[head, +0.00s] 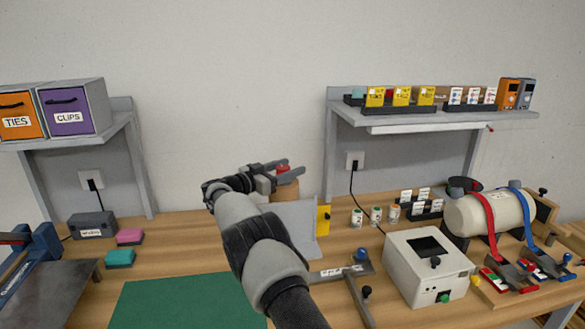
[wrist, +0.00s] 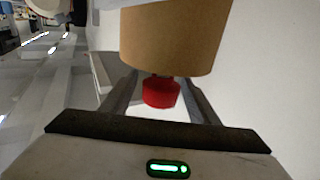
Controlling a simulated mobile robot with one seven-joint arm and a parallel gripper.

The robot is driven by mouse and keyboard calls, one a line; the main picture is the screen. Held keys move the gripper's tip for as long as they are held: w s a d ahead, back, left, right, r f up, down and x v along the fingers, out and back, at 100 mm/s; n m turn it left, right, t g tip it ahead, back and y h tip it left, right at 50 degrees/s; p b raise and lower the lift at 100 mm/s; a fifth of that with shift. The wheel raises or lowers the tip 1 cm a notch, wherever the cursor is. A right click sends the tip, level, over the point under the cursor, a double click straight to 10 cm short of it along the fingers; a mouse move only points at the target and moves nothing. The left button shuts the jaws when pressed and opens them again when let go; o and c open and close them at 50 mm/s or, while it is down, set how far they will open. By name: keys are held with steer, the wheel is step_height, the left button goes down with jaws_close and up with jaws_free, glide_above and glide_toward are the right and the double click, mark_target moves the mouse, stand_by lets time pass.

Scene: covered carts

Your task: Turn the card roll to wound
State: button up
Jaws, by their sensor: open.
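The card roll (head: 287,190) is a brown upright cylinder at the back middle of the bench, partly hidden by my arm and a pale grey panel. A red knob (head: 283,169) tops it. My gripper (head: 287,172) is open at the knob, with one finger on each side. In the wrist view the brown roll (wrist: 175,38) fills the top and the red knob (wrist: 161,93) sits between the open fingers. I cannot tell whether either finger touches the knob.
The pale grey panel (head: 297,226) stands in front of the roll, with a yellow plate (head: 323,219) beside it. A white box (head: 428,264) and a strapped cream cylinder (head: 475,216) are at right. A shelf (head: 435,118) hangs above right. A green mat (head: 180,303) lies front left.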

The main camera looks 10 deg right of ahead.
steer(key=v, duration=1.5)
steer(key=shift+s+a+b, duration=0.15)
steer(key=shift+a+b, duration=0.05)
steer(key=shift+b, duration=0.15)
steer(key=s+d+n+t+y, duration=0.5)
steer(key=n+t+y, duration=0.1)
steer(key=t+y, duration=0.1)
steer(key=x, duration=1.7)
steer(key=shift+w+d+r+p, duration=0.1)
steer(key=shift+d+p, duration=0.2)
steer(key=shift+p, duration=0.1)
steer(key=shift+c, duration=0.2)
